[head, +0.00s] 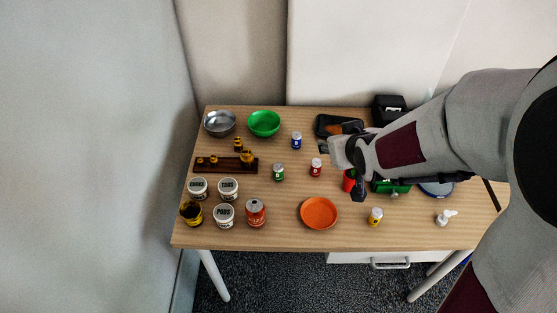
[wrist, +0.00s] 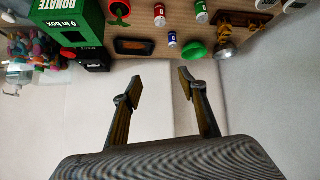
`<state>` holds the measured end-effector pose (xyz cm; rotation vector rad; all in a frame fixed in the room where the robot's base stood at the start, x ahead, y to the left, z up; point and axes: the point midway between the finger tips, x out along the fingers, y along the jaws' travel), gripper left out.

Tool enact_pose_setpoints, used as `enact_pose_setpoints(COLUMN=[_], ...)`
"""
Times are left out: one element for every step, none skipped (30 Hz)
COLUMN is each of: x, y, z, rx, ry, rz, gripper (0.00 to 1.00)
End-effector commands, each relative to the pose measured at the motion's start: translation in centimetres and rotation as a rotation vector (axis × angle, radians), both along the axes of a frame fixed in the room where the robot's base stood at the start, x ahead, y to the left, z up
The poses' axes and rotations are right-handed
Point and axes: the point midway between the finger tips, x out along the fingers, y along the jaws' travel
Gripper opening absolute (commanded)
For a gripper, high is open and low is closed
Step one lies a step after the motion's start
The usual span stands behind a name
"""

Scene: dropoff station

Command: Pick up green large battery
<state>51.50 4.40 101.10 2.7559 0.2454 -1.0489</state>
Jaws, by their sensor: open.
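The green battery (head: 278,172) stands upright on the table, left of centre, in the head view. A small can shape at the top of the wrist view appears to be the same green battery (wrist: 202,13). A blue battery (head: 296,140) stands behind it, a red battery (head: 316,167) to its right, and a yellow battery (head: 375,216) near the front edge. My gripper (head: 340,169) is to the right of the green battery, apart from it. In the wrist view my gripper (wrist: 160,83) has its fingers spread with nothing between them.
An orange plate (head: 319,213) lies at the front middle. A green bowl (head: 264,123) and a metal bowl (head: 219,123) stand at the back left. A wooden rack (head: 215,166), tubs and a can (head: 255,213) fill the left. A green donation box (wrist: 72,28) is beyond my arm.

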Motion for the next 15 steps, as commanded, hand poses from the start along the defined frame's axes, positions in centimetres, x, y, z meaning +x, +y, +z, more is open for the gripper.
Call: enact_pose_setpoints(x=[0.5,0.9,1.3,1.6,1.9,2.3,2.5,2.8,3.1,3.3,3.5,3.8,4.0,4.2,4.4], y=[0.4,0.6,0.9,1.1,1.3,1.6,1.8,2.0,2.3,2.6,2.8,3.1,3.3,3.6,3.9], z=[-0.8,-1.2,-1.7,-2.0,-2.4,-2.8,-3.2,-3.6,-4.1,-4.5,-4.8,-5.3,-5.7,-6.1,-6.6], rx=[0.002,0.003,0.005,0.007,0.009,0.012,0.014,0.017,0.020,0.023,0.026,0.031,0.033,0.037,0.042], ry=[-0.006,-0.011,-0.019,-0.026,-0.033,-0.041,-0.046,-0.053,-0.062,-0.068,-0.074,-0.082,-0.088,-0.095,-0.102], rz=[0.011,0.017,0.026,0.032,0.039,0.048,0.054,0.061,0.068,0.075,0.080,0.089,0.095,0.101,0.110], gripper=[0.42,0.42,0.42,0.42,0.42,0.42,0.42,0.42,0.42,0.42,0.42,0.42,0.42,0.42,0.42])
